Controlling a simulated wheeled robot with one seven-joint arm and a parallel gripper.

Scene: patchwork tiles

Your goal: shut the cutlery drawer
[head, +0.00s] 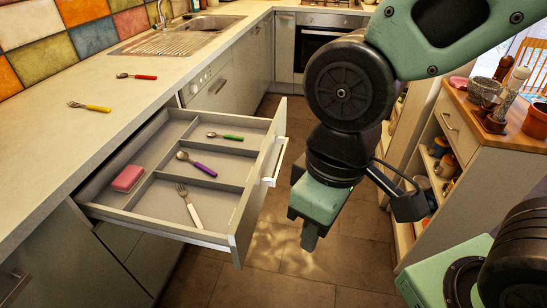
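The cutlery drawer (259,187) is pulled far out from under the counter in the head view. Its light bar handle (274,163) is on the front panel. Inside lie a green-handled spoon (225,137), a purple-handled spoon (197,164), a white-handled fork (189,206) and a pink sponge (128,178), the sponge in the left part. My gripper (310,238) points down to the right of the drawer front, apart from it and over the floor. Its fingers overlap in this view, so whether it is open or shut is unclear.
A red-handled spoon (136,76) and a yellow-handled fork (89,106) lie on the counter (50,140). A wooden-topped cart (497,132) with bowls, a mill and a pot stands at right. Tiled floor (290,265) is free between the drawer and the cart.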

